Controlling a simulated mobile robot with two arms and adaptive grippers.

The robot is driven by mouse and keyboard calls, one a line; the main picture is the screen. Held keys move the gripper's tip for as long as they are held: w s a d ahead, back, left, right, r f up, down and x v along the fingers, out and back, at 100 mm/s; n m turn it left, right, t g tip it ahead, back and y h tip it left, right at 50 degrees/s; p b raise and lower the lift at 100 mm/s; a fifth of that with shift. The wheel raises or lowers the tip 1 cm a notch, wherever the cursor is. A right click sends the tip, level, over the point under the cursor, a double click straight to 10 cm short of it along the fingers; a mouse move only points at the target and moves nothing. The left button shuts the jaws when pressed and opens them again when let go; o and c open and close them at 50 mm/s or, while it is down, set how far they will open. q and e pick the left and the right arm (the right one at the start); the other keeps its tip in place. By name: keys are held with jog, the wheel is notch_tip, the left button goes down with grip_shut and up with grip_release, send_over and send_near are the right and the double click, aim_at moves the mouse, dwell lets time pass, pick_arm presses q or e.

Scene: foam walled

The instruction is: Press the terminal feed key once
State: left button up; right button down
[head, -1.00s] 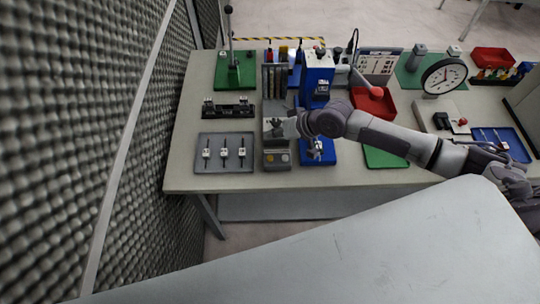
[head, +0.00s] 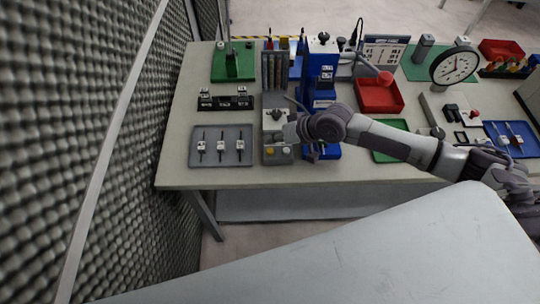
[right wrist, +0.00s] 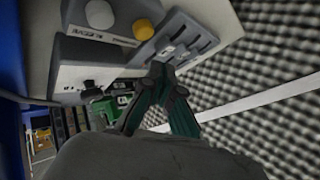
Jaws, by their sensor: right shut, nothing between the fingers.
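The grey terminal unit (head: 267,158) stands on the bench left of the blue press. Its front carries a yellow button (head: 270,152) and a white button (head: 286,151). In the right wrist view the white button (right wrist: 100,14) and yellow button (right wrist: 144,29) lie near the top, beyond my fingers. I cannot read which is the feed key. My right gripper (head: 279,135) is over the unit, just behind the buttons; in the wrist view its dark fingertips (right wrist: 160,72) are together and empty, apart from both buttons. My left gripper is out of view.
The blue press (head: 322,75) stands close right of the unit. A grey tray (head: 245,131) with several small parts lies to its left, and a black fixture (head: 226,102) behind that tray.

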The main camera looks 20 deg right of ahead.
aim_at(272, 151)
jog(key=shift+f+b, duration=0.35)
jog(key=shift+f, duration=0.6)
jog(key=shift+f, duration=0.1)
dwell(0.6)
jog(key=shift+f, duration=0.3)
jog(key=shift+f+b, duration=0.4)
jog(key=shift+f, duration=0.2)
dwell(0.6)
jog(key=shift+r, duration=0.1)
jog(key=shift+r+p, duration=0.9)
jog(key=shift+p, duration=0.1)
jog(key=shift+r, duration=0.1)
notch_tip(272, 151, up, 5)
jog(key=p, duration=0.5)
